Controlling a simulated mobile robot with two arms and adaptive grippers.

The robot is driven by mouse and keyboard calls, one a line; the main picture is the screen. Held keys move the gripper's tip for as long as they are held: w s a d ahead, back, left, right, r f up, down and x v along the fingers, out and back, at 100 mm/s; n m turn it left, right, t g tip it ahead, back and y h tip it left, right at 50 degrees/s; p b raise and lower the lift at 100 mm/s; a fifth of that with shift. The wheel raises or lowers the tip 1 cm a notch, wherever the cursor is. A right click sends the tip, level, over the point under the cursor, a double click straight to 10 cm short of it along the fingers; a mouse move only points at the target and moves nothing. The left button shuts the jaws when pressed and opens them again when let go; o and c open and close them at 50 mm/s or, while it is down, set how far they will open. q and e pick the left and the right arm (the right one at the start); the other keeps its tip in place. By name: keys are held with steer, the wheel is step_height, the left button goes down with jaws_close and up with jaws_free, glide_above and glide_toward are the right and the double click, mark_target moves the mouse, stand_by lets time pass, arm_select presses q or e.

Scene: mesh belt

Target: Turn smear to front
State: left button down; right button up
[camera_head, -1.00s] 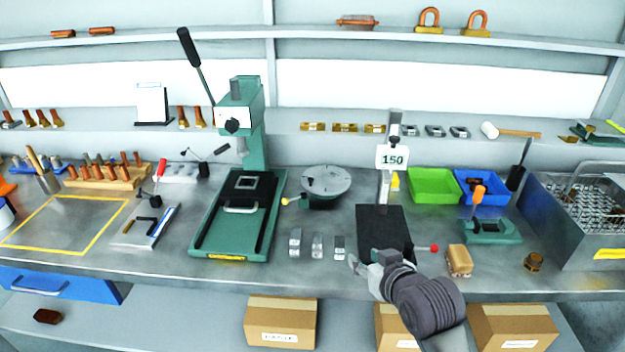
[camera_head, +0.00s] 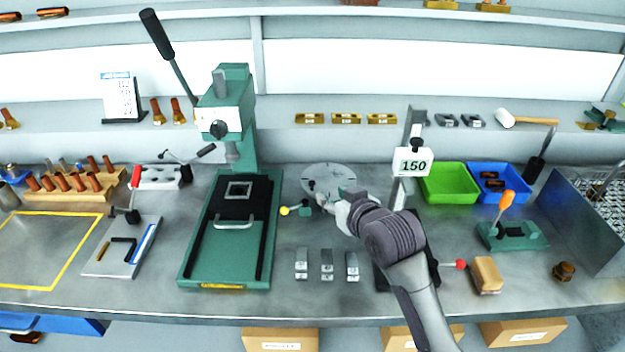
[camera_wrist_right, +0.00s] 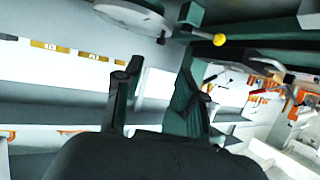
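The round grey turntable (camera_head: 325,178) stands at the back of the bench, right of the green press, with small dark marks on its top. I cannot make out which mark is the smear. A lever with a yellow ball (camera_head: 285,211) sticks out at its front left. My right gripper (camera_head: 325,205) is at the turntable's front right edge and hides part of it. In the right wrist view the two fingers (camera_wrist_right: 160,75) are apart with nothing between them; the disc (camera_wrist_right: 130,12) and yellow ball (camera_wrist_right: 219,40) show beyond. My left gripper is not in view.
The green press (camera_head: 225,235) stands left of the turntable. Several small metal blocks (camera_head: 327,265) lie in front of it.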

glide_toward(313, 182)
steer(key=shift+x, duration=1.2)
steer(key=x, duration=0.4)
steer(key=shift+w+a+f, duration=0.1)
steer(key=shift+w, duration=0.1)
steer(key=shift+w+a+f, duration=0.2)
steer(key=shift+w, duration=0.3)
steer(key=shift+w+f, duration=0.15)
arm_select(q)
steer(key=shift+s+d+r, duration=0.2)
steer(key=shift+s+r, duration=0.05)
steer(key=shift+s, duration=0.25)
arm_select(e)
jaws_close()
